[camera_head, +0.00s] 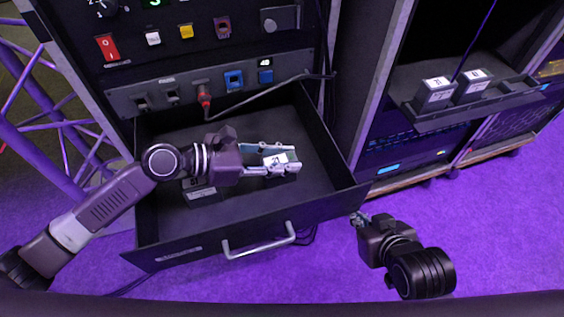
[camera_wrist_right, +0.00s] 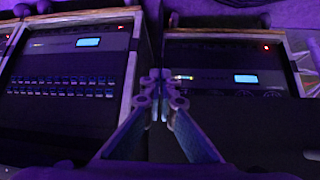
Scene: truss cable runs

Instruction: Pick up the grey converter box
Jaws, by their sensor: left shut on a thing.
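An open black drawer (camera_head: 325,175) holds two small labelled boxes. One dark box with a white label (camera_head: 277,160) is between the fingers of my left gripper (camera_head: 287,159). The gripper is shut on it, low inside the drawer; its fingers hide part of the box, and I cannot tell whether it still touches the drawer floor. A second grey box (camera_head: 203,192) with a pale label lies at the drawer's left, partly under my left wrist. My right gripper (camera_head: 358,218) is outside the drawer at its right front corner. In the right wrist view its fingertips (camera_wrist_right: 160,76) meet, with nothing between them.
The drawer front has a metal handle (camera_head: 258,243). Above it is a panel with switches and sockets; a red plug (camera_head: 204,97) with a grey cable hangs over the drawer. Two labelled boxes (camera_head: 435,93) (camera_head: 473,86) stand on a shelf at right. Purple floor in front is open.

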